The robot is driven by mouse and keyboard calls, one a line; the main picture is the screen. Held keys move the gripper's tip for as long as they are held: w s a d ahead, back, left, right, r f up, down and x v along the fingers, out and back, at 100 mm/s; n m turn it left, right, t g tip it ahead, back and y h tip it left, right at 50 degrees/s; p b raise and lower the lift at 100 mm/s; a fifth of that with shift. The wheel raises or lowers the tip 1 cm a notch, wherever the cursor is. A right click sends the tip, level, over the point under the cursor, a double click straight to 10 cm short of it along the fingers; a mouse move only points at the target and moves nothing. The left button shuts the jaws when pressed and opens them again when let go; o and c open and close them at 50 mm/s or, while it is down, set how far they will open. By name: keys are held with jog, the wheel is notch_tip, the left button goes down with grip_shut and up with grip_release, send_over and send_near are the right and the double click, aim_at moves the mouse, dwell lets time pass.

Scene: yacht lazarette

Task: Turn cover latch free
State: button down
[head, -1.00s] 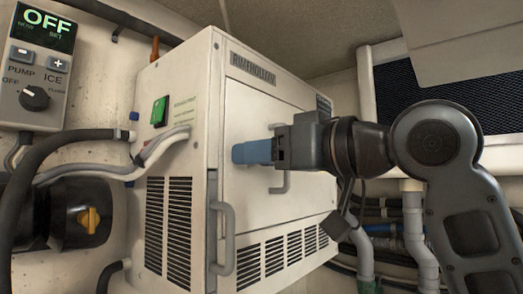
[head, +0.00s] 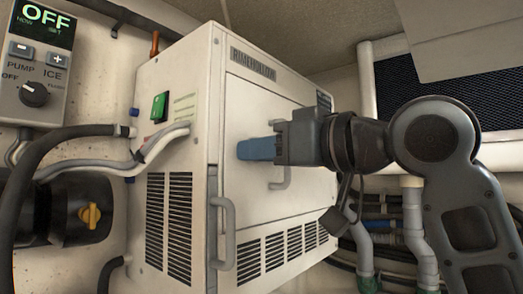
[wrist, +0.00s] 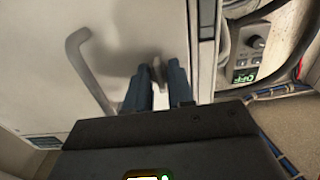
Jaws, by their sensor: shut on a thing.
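The white ice-maker cabinet (head: 190,90) has a front cover (head: 300,125) with a grey pull handle (head: 281,176). My gripper (head: 256,149) is at the cover's left part, left of that handle in the head view. Its blue fingers hide the latch there. In the wrist view the small grey latch (wrist: 160,70) shows between the tips of my gripper (wrist: 160,80), which are shut on it. The handle (wrist: 90,72) stands left of the fingers in that view. The latch's exact turn angle cannot be told.
A control panel (head: 37,70) reading OFF hangs on the left wall. A black pump (head: 75,212) with a yellow knob and several hoses (head: 70,140) lie left of the cabinet. A grey side handle (head: 224,232) juts out near the corner. Pipes (head: 415,235) run at right.

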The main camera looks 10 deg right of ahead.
jog(key=shift+n+b, duration=3.7)
jog(key=shift+n, duration=5.3)
jog(key=c, duration=1)
grip_release()
jog(key=shift+r, duration=0.1)
